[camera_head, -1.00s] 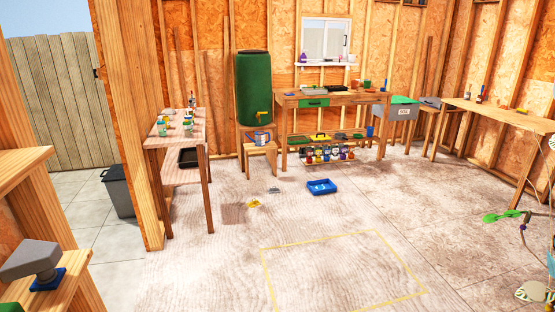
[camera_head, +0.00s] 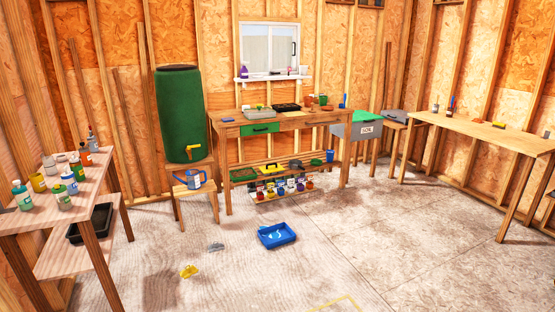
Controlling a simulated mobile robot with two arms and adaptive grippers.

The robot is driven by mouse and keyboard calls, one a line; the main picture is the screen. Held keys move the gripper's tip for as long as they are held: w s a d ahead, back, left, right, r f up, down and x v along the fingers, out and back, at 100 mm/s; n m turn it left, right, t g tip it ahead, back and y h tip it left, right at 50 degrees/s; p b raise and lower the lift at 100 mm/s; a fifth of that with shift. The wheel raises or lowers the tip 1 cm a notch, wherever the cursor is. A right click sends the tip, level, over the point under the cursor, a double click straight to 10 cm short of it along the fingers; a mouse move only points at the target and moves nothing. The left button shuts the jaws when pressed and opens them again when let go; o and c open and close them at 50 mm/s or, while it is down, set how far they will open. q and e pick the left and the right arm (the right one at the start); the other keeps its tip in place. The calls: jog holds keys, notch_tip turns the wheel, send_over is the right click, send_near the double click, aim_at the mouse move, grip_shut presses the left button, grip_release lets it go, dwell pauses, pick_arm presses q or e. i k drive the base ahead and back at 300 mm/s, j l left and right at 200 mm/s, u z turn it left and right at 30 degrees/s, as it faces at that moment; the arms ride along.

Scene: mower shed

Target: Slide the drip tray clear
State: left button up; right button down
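A blue tray (camera_head: 277,239) lies on the floor in front of the workbench, with small light pieces in it. A black tray (camera_head: 91,224) sits on the lower shelf of the left table. Another dark tray (camera_head: 287,107) is on top of the workbench. I cannot tell for sure which one is the drip tray. Neither of my grippers is in view.
A green barrel (camera_head: 180,115) stands on a wooden stand, with a blue watering can (camera_head: 190,179) below its tap. The workbench (camera_head: 228,130) is behind. A yellow object (camera_head: 189,271) and a grey one (camera_head: 215,247) lie on the floor. The right floor is clear.

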aim_at(288, 235)
jog(key=i, duration=2.55)
